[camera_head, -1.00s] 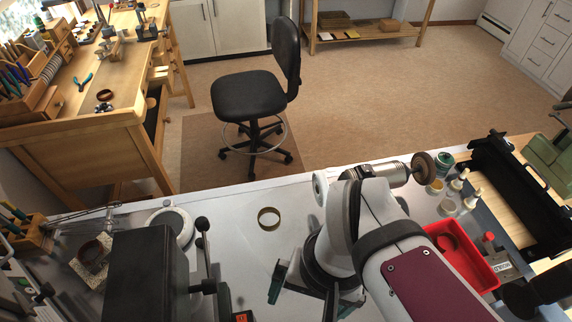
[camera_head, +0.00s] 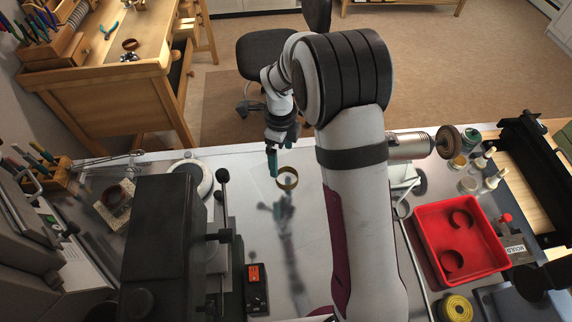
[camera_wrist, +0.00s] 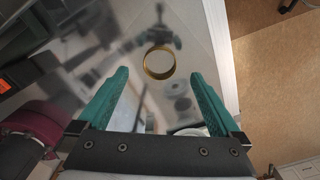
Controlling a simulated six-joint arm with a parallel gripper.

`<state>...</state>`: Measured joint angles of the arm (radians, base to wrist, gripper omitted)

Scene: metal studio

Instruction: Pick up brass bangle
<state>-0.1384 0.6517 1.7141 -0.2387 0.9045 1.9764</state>
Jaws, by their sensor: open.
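The brass bangle (camera_head: 287,178) lies on the grey metal bench top, a plain gold ring. It also shows in the wrist view (camera_wrist: 159,62), beyond and roughly between my fingertips. My gripper (camera_head: 277,160) has teal fingers and hangs above the bench beside the bangle in the head view. In the wrist view the two fingers of my gripper (camera_wrist: 160,78) are wide apart with nothing between them. The bangle appears apart from both fingers.
A black machine with a lever (camera_head: 223,200) stands left of the bangle. A black box with an orange label (camera_head: 255,290) sits nearer. The bench's far edge is close behind the bangle.

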